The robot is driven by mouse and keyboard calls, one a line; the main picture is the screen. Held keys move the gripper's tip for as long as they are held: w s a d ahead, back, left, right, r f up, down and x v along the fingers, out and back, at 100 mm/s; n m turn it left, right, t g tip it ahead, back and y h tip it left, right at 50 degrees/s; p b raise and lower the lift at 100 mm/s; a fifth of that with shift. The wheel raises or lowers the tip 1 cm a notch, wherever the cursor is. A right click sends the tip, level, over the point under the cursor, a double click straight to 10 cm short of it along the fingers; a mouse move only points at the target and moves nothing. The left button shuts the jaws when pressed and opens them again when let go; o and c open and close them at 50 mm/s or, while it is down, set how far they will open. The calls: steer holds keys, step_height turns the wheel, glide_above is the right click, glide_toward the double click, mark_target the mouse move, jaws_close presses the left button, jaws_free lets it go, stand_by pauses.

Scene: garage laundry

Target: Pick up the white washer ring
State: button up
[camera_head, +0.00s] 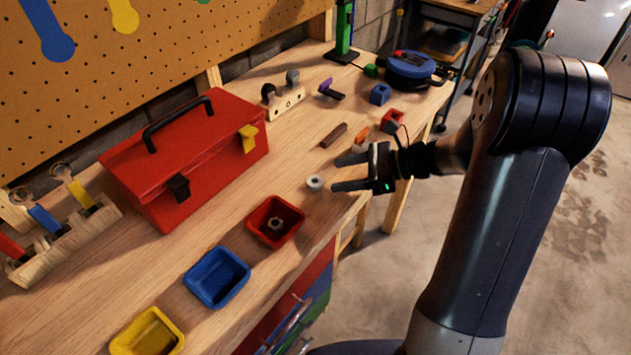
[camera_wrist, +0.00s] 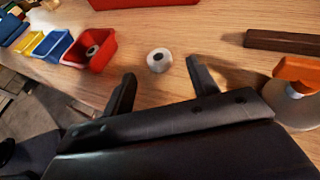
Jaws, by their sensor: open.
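The white washer ring (camera_head: 315,183) lies flat on the wooden workbench, just right of the red bin. It also shows in the wrist view (camera_wrist: 159,60), with a dark centre, a little beyond the fingertips and between their lines. My gripper (camera_head: 336,174) is open and empty, its fingers pointing left across the bench. In the wrist view my gripper (camera_wrist: 160,70) has its two fingers spread apart. The ring is close to the fingertips and looks free of both.
A red bin (camera_head: 290,233) holds a metal nut; a blue bin (camera_head: 218,298) and a yellow bin (camera_head: 145,345) stand nearer. A red toolbox (camera_head: 165,190) is behind. A brown bar (camera_head: 333,135) and an orange-topped object (camera_wrist: 297,72) lie near the gripper. Bare wood surrounds the ring.

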mark_target(310, 182)
steer(key=x, duration=0.5)
steer(key=shift+s+f, duration=0.15)
steer(key=shift+f, duration=0.05)
steer(key=shift+c, duration=0.3)
steer(key=c, duration=1)
step_height(310, 182, up, 10)
steer(key=shift+r+p, duration=0.1)
steer(key=shift+p, duration=0.3)
